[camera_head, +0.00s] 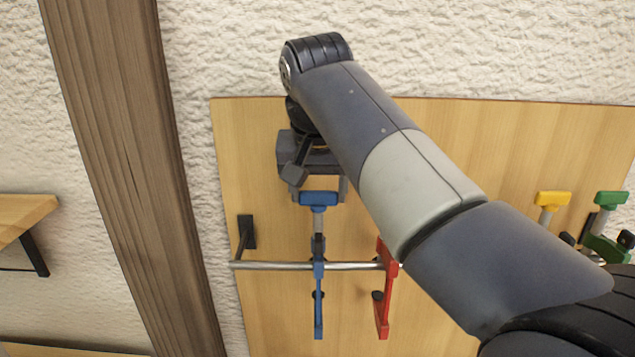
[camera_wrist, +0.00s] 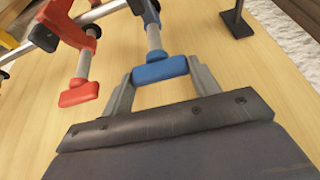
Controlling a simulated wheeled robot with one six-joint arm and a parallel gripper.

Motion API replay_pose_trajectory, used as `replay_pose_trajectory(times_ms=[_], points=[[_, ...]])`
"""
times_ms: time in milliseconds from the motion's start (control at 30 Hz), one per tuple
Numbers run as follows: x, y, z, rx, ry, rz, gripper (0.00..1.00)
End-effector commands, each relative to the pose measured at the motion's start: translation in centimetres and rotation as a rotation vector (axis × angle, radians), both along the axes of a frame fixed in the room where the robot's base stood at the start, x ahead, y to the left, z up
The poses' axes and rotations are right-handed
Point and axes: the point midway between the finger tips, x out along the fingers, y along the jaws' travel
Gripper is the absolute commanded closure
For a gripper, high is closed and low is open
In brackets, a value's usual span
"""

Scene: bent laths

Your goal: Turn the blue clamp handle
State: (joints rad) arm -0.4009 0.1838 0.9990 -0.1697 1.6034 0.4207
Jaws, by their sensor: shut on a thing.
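The blue clamp (camera_head: 319,270) hangs upright on a metal rail, its blue T-shaped handle (camera_head: 319,198) at the top. My gripper (camera_head: 322,190) reaches down from above with a finger on each side of this handle. In the wrist view the blue handle (camera_wrist: 160,70) sits between the two fingers of my gripper (camera_wrist: 160,77), and the jaws are shut on it. The clamp's bar (camera_wrist: 143,10) runs away beyond the handle. My arm covers part of the board to the right.
A red clamp (camera_head: 383,285) hangs close to the right; its red handle (camera_wrist: 79,93) is near my gripper in the wrist view. The rail (camera_head: 350,266) has a black bracket (camera_head: 246,235). Yellow (camera_head: 552,198) and green (camera_head: 610,198) handles stand far right. A wooden post (camera_head: 125,140) is left.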

Motion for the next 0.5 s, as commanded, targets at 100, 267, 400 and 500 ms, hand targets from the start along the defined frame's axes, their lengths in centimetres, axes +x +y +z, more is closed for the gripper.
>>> replay_pose_trajectory(times_ms=[100, 267, 400, 500], points=[[-0.02, -0.06, -0.03, 0.000, 0.001, 0.030, 0.65], [-0.02, -0.03, -0.14, 0.000, 0.002, 0.035, 0.65], [-0.02, -0.03, -0.17, 0.000, 0.003, 0.034, 0.41], [-0.01, -0.03, -0.17, 0.000, 0.002, 0.034, 0.33]])
